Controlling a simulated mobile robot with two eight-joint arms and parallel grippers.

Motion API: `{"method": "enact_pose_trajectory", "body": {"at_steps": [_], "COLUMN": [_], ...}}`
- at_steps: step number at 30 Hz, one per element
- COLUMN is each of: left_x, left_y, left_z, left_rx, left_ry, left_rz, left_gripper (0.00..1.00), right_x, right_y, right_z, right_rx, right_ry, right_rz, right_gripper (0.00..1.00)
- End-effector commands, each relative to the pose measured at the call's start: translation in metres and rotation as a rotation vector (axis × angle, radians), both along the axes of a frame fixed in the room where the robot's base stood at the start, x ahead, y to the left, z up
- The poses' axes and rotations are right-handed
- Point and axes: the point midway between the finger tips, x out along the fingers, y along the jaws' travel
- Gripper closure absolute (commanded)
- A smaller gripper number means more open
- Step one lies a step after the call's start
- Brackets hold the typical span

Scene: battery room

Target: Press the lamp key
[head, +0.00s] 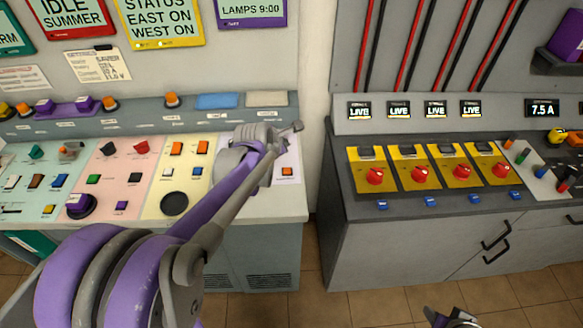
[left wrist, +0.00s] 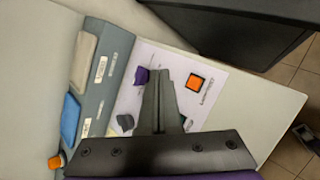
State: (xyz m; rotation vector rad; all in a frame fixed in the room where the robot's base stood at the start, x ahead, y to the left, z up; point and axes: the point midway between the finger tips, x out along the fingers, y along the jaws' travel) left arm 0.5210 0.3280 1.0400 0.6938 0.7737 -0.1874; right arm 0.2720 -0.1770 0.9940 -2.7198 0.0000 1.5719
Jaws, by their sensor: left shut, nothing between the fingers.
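An orange square key (head: 287,171) sits on the white panel at the right end of the left console. I take it for the lamp key, but its label is too small to read. It also shows in the left wrist view (left wrist: 195,82), just right of the finger tips. My left gripper (head: 295,127) is shut and empty above the far part of this panel; its fingers also show in the left wrist view (left wrist: 165,78). They appear apart from the key. My right gripper (head: 452,317) shows only partly at the bottom edge, and its jaws are unclear.
A purple knob (left wrist: 142,76) and a grey knob (left wrist: 126,121) stand close to my left fingers. Blue (head: 217,101) and beige (head: 266,98) pads lie on the shelf behind. A second console (head: 420,240) with red knobs stands right, across a gap.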

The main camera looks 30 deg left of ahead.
Motion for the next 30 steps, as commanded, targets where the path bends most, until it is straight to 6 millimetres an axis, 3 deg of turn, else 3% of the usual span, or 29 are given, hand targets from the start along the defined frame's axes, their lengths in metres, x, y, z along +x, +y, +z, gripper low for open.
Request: {"method": "enact_pose_trajectory", "body": {"at_steps": [8,14,30], "left_x": [0.000,-0.001,-0.002], "left_y": [0.000,0.000,0.000], "left_z": [-0.001,-0.013,-0.084], "left_rx": [0.002,0.002,0.002], "left_ry": [0.001,0.003,0.003], "left_rz": [-0.001,-0.002,-0.002], "left_gripper": [1.00,1.00,1.00], "right_x": [-0.001,-0.005,-0.028], "right_y": [0.000,0.000,0.000], "right_z": [-0.001,-0.010,-0.066], "right_rx": [0.000,0.000,0.000], "right_ry": [0.001,0.010,0.052], "right_rz": [0.000,0.000,0.000], "right_gripper": [0.50,0.50,0.50]}}
